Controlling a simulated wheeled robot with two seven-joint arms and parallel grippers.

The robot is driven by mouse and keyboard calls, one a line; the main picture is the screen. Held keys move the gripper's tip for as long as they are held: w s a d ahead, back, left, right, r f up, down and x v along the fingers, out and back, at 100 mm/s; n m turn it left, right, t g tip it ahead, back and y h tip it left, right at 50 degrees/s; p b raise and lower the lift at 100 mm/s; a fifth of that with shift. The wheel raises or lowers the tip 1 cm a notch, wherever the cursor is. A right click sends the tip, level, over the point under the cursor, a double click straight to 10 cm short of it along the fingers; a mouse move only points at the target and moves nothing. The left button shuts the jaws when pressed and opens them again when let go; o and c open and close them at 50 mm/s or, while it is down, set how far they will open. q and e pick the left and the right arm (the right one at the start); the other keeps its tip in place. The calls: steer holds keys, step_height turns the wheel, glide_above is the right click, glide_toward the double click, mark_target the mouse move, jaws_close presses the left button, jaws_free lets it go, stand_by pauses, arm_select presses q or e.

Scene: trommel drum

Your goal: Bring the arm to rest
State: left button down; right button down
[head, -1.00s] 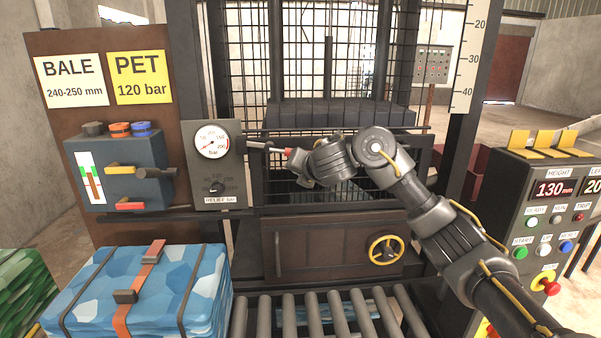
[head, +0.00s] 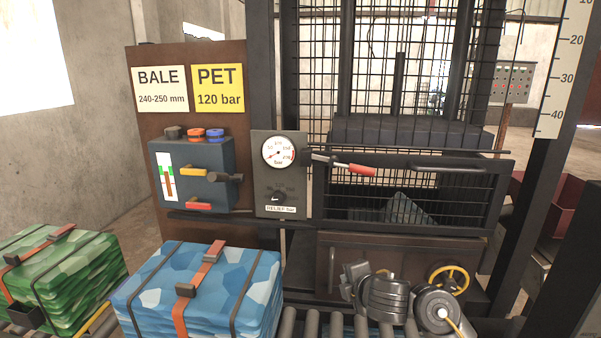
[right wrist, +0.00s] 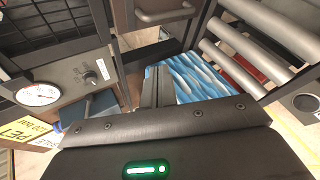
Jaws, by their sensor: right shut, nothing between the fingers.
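My right gripper (head: 352,278) is low in the head view, in front of the press's brown lower door (head: 400,255) and above the rollers. It is shut and empty. My right forearm leaves the picture at the bottom right. In the right wrist view the shut fingers (right wrist: 157,88) point towards the blue bale (right wrist: 185,85), with clear depth hard to judge. The red-handled lever (head: 355,169) beside the gauge stands apart from the gripper, above it. My left gripper is not in view.
The gauge panel (head: 280,210), valve block (head: 190,175) and yellow handwheel (head: 449,280) are on the press. A strapped blue bale (head: 150,285) and a green bale (head: 75,275) lie at lower left. Rollers (head: 312,325) run below my gripper. A height scale (head: 562,75) stands right.

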steer(key=s+d+f+m+g, duration=0.1)
steer(key=s+f+m, duration=0.4)
steer(key=s+f, duration=0.4)
steer(key=s+d+f+m+g+h, duration=0.15)
steer(key=s+d+f+m, duration=0.3)
steer(key=s, duration=0.65)
steer(key=s+d+f+m+g, duration=0.35)
steer(key=s+m, duration=0.25)
steer(key=s, duration=0.4)
steer(key=s+d+f+m+g+h, duration=0.1)
steer(key=s+d+f+m+g, duration=0.25)
steer(key=s, duration=0.75)
step_height(320, 180, down, 31)
steer(key=s+m+b, duration=0.1)
steer(key=s+b, duration=0.1)
steer(key=s+d+f, duration=0.2)
steer(key=s+f, duration=1.2)
steer(key=s, duration=0.1)
steer(key=shift+s+g+b, duration=0.25)
steer(key=shift+g+b, duration=0.05)
steer(key=shift+g, duration=0.05)
steer(key=shift+d+f, duration=0.1)
